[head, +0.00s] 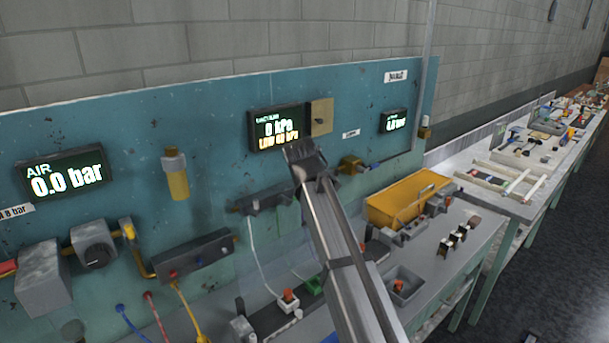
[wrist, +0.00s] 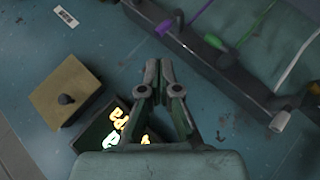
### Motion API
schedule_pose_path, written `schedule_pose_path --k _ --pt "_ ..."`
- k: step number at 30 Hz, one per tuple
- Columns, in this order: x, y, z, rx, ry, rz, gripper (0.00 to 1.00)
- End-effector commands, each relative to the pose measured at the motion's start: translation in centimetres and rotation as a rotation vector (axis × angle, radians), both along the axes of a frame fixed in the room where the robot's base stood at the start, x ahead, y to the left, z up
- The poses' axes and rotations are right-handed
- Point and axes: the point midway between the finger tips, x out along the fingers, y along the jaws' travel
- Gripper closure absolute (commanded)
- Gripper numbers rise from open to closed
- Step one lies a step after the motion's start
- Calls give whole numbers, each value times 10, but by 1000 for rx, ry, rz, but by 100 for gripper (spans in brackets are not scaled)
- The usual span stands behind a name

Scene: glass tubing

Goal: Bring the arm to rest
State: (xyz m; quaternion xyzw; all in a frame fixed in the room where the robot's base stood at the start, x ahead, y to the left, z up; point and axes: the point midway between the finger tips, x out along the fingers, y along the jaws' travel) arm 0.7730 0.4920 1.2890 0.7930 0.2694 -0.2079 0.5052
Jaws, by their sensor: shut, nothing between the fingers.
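My gripper (head: 304,154) is at the end of my raised arm, in front of the teal panel (head: 215,110) and just below the vacuum display (head: 273,128). In the wrist view my gripper (wrist: 164,72) has its two fingers together, with nothing held between them. Its fingers appear over the panel beside the tan box with a dark knob (wrist: 66,90). The lit display (wrist: 115,125) is partly hidden behind the gripper body. I cannot tell how far the fingertips are from the panel.
A grey manifold bar (wrist: 235,65) with coloured tubes crosses the wrist view's upper right. In the head view an air display (head: 64,173) is at left. A yellow bin (head: 395,200) and a small grey tray (head: 405,283) stand on the bench. Another cluttered bench (head: 520,203) extends right.

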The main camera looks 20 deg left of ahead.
Motion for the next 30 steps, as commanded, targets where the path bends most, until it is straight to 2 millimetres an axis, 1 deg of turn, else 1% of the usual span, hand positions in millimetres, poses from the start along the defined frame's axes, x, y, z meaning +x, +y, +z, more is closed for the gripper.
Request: schedule_pose_path --k 13,14,17,20,23,24,26,27,29,30 --pt "0 -1 0 -1 0 -1 100" --pt "0 -2 -1 0 2 -2 100" --pt "2 -14 -16 2 21 -21 100" --pt "6 -39 -45 10 62 -63 100" --pt "8 -77 -90 25 124 -127 100" --pt "9 -95 -110 34 153 -160 100" --pt "7 -124 -141 48 200 -210 100" --pt "5 -143 -162 57 231 -246 100" --pt "1 -172 -192 73 278 -300 100" --pt "-4 -191 -211 84 308 -338 100"
